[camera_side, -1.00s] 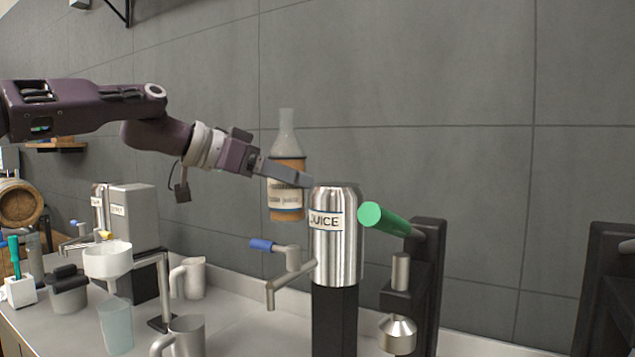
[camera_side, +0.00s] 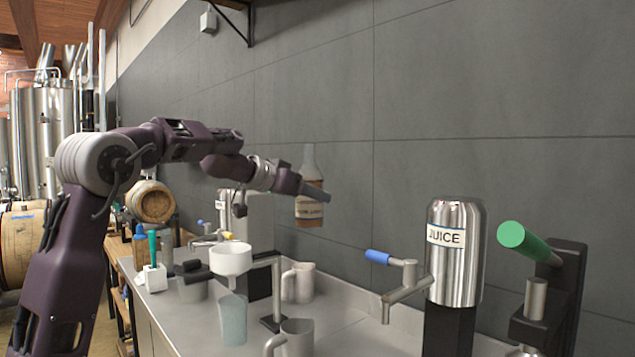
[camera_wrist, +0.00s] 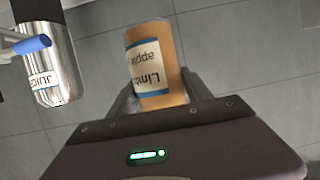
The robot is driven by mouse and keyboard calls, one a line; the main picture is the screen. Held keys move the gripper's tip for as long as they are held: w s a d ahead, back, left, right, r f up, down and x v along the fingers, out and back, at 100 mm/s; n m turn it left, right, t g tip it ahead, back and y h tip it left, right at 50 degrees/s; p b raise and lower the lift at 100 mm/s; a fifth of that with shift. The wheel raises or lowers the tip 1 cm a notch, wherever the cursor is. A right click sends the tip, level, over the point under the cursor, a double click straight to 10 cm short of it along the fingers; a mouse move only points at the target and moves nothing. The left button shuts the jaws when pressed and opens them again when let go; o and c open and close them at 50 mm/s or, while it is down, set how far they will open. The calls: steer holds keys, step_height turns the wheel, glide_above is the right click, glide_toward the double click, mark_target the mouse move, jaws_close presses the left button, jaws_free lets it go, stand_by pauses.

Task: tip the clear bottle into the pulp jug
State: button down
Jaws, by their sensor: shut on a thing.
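My gripper (camera_side: 314,191) is shut on a clear bottle (camera_side: 309,210) with amber liquid and a white-and-blue label. The bottle is upright, neck up, held well above the counter near the grey wall. In the wrist view the bottle (camera_wrist: 153,48) sits between my fingers, its label partly reading "apple". Two pale grey handled jugs stand on the counter below: a far jug (camera_side: 303,283) under the bottle in the picture, and a near jug (camera_side: 297,341) cut by the lower edge. No label shows on either, so I cannot tell which is the pulp jug. Their insides are hidden.
A steel JUICE tap tower (camera_side: 455,270) with a blue handle (camera_side: 378,257) stands to the right, beside a green-handled press (camera_side: 524,243). A white funnel (camera_side: 230,258) is over a clear cup (camera_side: 233,320) at left. The air around the bottle is free.

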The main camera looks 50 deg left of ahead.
step_height(320, 180, down, 14)
steer(key=shift+f, duration=0.2)
stand_by(1.2)
steer(key=shift+f, duration=2.45)
steer(key=shift+w+d+r+n+t+h, duration=0.2)
steer(key=shift+w+d+n+t, duration=0.3)
steer(key=shift+w+d+t, duration=0.15)
steer(key=shift+w+d+r+n+t+h, duration=0.15)
steer(key=shift+w+d+n+t+h, duration=0.05)
steer(key=shift+w+d+n+t, duration=0.4)
steer(key=shift+w+d+f+n+t, duration=0.1)
steer(key=shift+w+d+n+t, duration=0.75)
steer(key=shift+w+n+t, duration=0.45)
